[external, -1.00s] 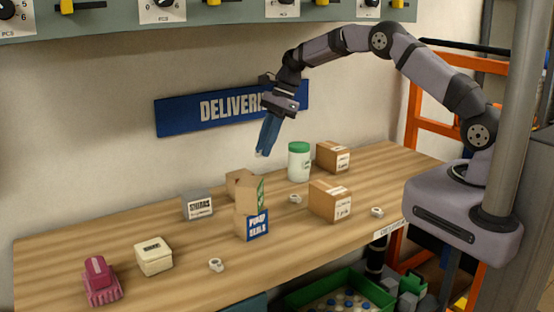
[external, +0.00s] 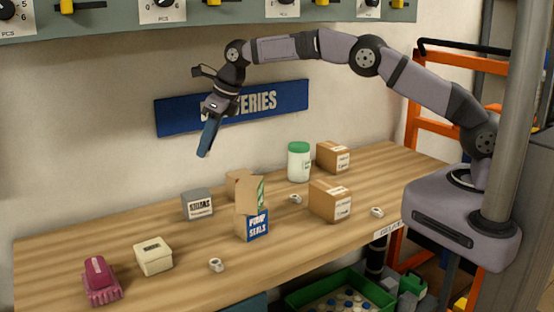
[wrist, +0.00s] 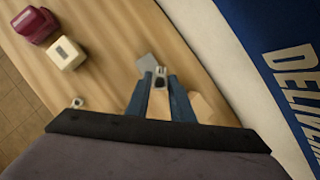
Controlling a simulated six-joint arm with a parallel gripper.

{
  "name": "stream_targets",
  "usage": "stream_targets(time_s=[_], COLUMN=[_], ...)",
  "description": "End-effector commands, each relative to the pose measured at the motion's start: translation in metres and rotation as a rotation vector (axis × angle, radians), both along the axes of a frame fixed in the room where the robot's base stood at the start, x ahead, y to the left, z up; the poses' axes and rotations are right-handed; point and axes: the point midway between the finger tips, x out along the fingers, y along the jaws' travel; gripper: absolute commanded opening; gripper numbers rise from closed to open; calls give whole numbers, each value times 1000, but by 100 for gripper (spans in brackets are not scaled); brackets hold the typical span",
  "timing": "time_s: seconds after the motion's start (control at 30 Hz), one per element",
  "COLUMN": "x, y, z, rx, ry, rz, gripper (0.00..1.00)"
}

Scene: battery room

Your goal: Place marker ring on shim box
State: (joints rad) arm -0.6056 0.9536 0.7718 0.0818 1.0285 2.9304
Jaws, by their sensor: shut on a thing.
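The shim box (external: 197,205) is a small grey box with a white label, standing near the back of the bench left of the cartons. In the wrist view its grey top (wrist: 146,63) shows just beyond my fingertips, partly hidden by them. My gripper (external: 204,154) points down, clear above the bench and roughly over the shim box in the external view. In the wrist view my gripper (wrist: 160,82) is shut on a small pale ring, the marker ring (wrist: 160,71), held between the blue fingertips. The ring is too small to make out in the external view.
Similar white rings lie on the bench: front (external: 216,265), middle (external: 295,198) and right (external: 377,212). An open pump seals box (external: 252,225) stands right of the shim box. A cream box (external: 154,256) and crimson object (external: 101,281) stand left. A green-lidded jar (external: 299,162) is behind.

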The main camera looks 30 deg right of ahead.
Motion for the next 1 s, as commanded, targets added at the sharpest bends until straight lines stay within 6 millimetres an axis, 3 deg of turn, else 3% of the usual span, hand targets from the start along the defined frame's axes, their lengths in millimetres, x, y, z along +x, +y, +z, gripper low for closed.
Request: stream_targets(time_s=[0.17, 0.53, 0.87, 1.0], x=[-1, -1, 0, -1], y=[1, 0, 0, 0], z=[-4, -53, -66, -81], rx=[-2, -3, -2, -3], ry=[3, 4, 1, 4], rz=[-4, -3, -2, -3], gripper=[0, 0, 0, 0])
